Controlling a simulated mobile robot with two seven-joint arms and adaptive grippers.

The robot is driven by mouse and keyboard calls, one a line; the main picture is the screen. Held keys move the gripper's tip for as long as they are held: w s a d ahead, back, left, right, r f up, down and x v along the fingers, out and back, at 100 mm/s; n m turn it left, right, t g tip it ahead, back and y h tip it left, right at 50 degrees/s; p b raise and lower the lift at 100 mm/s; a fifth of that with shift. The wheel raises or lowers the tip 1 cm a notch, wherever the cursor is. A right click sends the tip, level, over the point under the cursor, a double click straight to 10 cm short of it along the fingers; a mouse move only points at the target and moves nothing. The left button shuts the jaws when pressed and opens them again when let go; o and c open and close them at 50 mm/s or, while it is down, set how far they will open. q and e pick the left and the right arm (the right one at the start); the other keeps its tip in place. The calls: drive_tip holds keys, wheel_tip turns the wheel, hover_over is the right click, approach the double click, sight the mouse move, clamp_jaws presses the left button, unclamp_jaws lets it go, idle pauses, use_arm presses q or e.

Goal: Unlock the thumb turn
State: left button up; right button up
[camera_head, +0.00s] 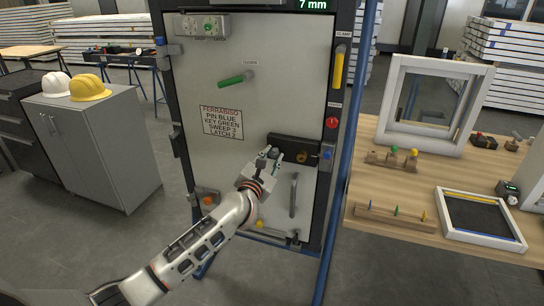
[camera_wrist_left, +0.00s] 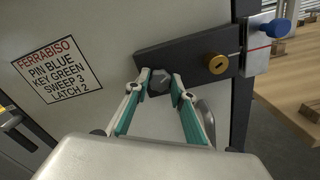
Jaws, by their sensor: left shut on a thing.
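The thumb turn (camera_wrist_left: 158,82) is a dark faceted knob on a black lock plate (camera_wrist_left: 196,50) on the grey door panel. My left gripper (camera_wrist_left: 161,80) has its two fingertips on either side of the knob and is shut on it. In the head view my left gripper (camera_head: 269,153) reaches the left part of the lock plate (camera_head: 300,145) and partly hides the knob. A brass key cylinder (camera_wrist_left: 216,63) sits to the right on the same plate. My right gripper is in neither view.
A blue pin (camera_wrist_left: 276,28) sits right of the plate on a light bracket. A grey handle (camera_head: 293,195) is below the plate, and a green lever (camera_head: 235,79) is above. A wooden workbench (camera_head: 375,222) stands to the right.

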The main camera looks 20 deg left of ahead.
use_arm(q)
drive_tip(key=n, duration=0.3)
drive_tip(key=shift+n, duration=0.4)
drive_tip(key=n, duration=0.2)
drive_tip(key=shift+f+n+b, duration=0.1)
drive_tip(key=shift+n+b, duration=0.25)
drive_tip(key=shift+n, duration=0.05)
drive_tip(key=n+b, duration=0.1)
drive_tip(key=n, duration=0.2)
drive_tip(key=shift+n+b, duration=0.45)
drive_tip(key=shift+n, duration=1.05)
drive_tip(key=o, duration=1.1)
drive_tip(key=shift+s, duration=0.1)
